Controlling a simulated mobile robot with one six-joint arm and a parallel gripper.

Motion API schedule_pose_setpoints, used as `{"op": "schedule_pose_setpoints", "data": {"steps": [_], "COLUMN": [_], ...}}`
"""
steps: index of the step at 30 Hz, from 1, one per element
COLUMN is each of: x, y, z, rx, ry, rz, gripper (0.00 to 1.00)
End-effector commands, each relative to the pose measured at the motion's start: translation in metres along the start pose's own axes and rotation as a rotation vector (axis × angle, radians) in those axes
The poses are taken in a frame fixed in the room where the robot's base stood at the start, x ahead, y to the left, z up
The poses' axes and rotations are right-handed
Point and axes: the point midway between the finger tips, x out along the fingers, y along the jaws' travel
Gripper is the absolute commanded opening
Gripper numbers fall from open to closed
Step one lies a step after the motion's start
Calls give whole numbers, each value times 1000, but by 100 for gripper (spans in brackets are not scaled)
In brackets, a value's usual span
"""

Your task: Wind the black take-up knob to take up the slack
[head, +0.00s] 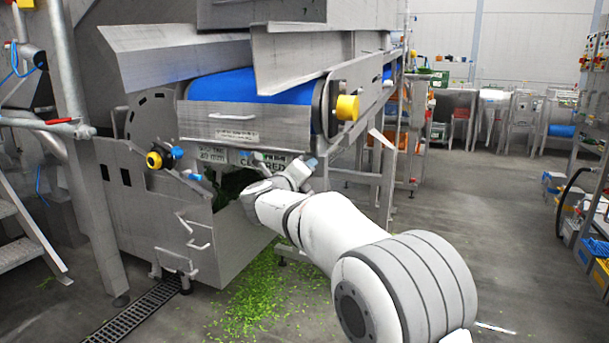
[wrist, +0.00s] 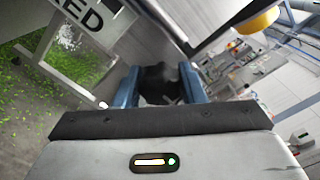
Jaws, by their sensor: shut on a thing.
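The black take-up knob (wrist: 162,84) shows in the wrist view, between the two blue fingers of my gripper (wrist: 160,88). The fingers are shut on it, one at each side. The knob's mount is hidden. In the head view my gripper (head: 311,163) is at the end of the white arm, below the right end of the blue conveyor belt (head: 250,86). I cannot make out the black knob there.
A yellow roller end cap (head: 347,107) sits above and right of my gripper; a yellow part (wrist: 257,22) shows at the wrist view's top right. A grey steel bin (head: 160,215) stands left. Green scraps (head: 255,300) litter the floor. Open floor lies right.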

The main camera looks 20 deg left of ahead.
Motion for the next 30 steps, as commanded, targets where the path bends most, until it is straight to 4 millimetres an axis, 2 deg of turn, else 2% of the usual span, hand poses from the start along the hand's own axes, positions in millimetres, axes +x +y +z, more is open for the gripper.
{"op": "schedule_pose_setpoints", "data": {"steps": [12,13,18,21,27,30], "x": [0,0,0,0,0,-7], "y": [3,2,2,1,0,0], "z": [-3,-3,-2,-1,-1,0], "rx": [3,3,3,4,4,5], "ry": [5,5,3,3,2,1], "rz": [3,3,2,1,1,1], "gripper": [14,39,53,58,58,58]}}
